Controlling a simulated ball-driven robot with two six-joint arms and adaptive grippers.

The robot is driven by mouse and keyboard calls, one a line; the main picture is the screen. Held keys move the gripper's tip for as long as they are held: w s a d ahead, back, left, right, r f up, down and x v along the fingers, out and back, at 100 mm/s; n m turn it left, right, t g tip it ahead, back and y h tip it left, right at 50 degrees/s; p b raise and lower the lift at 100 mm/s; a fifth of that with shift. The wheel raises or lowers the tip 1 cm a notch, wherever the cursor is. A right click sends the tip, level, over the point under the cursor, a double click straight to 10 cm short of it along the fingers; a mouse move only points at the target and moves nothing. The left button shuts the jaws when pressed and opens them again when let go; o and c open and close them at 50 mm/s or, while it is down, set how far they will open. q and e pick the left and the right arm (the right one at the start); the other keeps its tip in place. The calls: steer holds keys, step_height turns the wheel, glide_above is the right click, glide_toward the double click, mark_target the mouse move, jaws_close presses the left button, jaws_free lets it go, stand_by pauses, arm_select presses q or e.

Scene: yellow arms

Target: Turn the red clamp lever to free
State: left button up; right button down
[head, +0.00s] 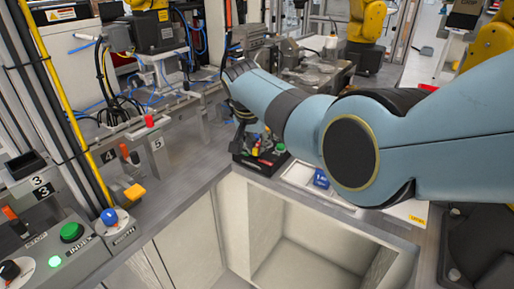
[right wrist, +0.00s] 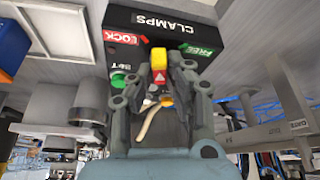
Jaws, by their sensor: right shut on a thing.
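The black clamps box (right wrist: 160,22) fills the top of the right wrist view, with a red LOCK label (right wrist: 120,37) on the left and a green FREE label (right wrist: 201,48) on the right. My right gripper (right wrist: 160,80) is shut on the lever, one finger on each side. In the head view the box (head: 258,163) sits on the bench corner, and my right gripper (head: 245,135) is above it, mostly hidden by my arm. My left gripper is not in view.
A green button (right wrist: 118,80) is on the box beside the left finger. In the head view an open pale bin (head: 300,240) lies in front of the box. A control panel (head: 70,250) with buttons is at the lower left. A blue item (head: 321,179) lies to the right.

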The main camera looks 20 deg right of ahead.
steer(key=m+g+b, duration=0.1)
steer(key=m+b, duration=0.2)
steer(key=b, duration=0.2)
steer(key=m+g+h+b, duration=0.1)
steer(key=m+b, duration=0.3)
steer(key=b, duration=0.2)
steer(key=m+g+h+b, duration=0.1)
steer(key=m+b, duration=0.3)
steer(key=b, duration=0.1)
steer(key=shift+w+a+f+g+b, duration=0.1)
steer(key=shift+w+f+g+b, duration=0.1)
steer(key=shift+f+g+b, duration=0.15)
steer(key=shift+r+m+g+b, duration=0.2)
steer(key=shift+m+g+b, duration=0.05)
steer(key=shift+m+b, duration=0.4)
steer(key=shift+r, duration=0.1)
steer(key=c, duration=1.3)
jaws_free()
steer(key=shift+v, duration=3.8)
